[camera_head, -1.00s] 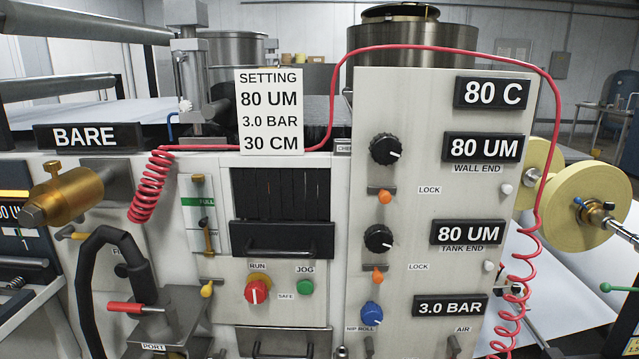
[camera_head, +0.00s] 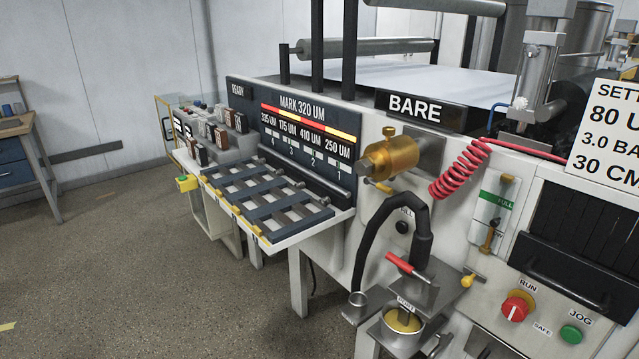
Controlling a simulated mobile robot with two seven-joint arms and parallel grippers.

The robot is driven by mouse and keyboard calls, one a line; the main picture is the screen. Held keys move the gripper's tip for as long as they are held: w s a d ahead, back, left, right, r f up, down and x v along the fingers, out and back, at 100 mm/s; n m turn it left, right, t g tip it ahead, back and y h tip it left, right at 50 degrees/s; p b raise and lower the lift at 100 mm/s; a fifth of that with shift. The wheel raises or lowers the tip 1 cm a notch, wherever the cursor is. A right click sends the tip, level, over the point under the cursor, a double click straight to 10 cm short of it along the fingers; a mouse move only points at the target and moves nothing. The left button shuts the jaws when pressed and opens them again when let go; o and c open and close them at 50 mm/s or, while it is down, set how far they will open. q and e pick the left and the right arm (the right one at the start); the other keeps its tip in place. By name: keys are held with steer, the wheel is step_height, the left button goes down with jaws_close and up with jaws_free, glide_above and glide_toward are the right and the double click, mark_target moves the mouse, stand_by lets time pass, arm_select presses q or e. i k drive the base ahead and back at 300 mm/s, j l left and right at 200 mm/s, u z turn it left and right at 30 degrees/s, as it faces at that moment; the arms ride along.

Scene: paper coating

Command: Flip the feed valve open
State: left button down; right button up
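No part reads as "feed valve" by label. A red lever handle (camera_head: 410,268) lies slanted, nearly flat, over the bracket marked PORT. Below it, a cup (camera_head: 403,325) with yellowish contents stands under the port. A thick black hose (camera_head: 375,245) arches from the panel beside the lever. A brass cylinder (camera_head: 392,158) juts from the panel above, with a small yellow lever (camera_head: 378,187) under it. Another small yellow-knobbed lever (camera_head: 468,281) sits right of the red handle. Neither of my grippers is in view.
A slotted rack (camera_head: 275,207) juts out at the left under a board reading MARK 320 UM. A red RUN knob (camera_head: 516,307) and green JOG button (camera_head: 571,334) are at lower right. A workbench (camera_head: 20,128) stands far left. The floor (camera_head: 170,270) in front is open.

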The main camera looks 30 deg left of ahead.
mark_target(369, 181)
steer(key=u, duration=0.7)
steer(key=j, duration=0.4)
steer(key=i+j+u, duration=0.1)
steer(key=j, duration=0.3)
steer(key=i+j, duration=0.15)
steer(key=j, duration=0.25)
steer(key=j+u, duration=0.15)
steer(key=j, duration=0.3)
steer(key=i+j, duration=0.15)
steer(key=j, duration=0.2)
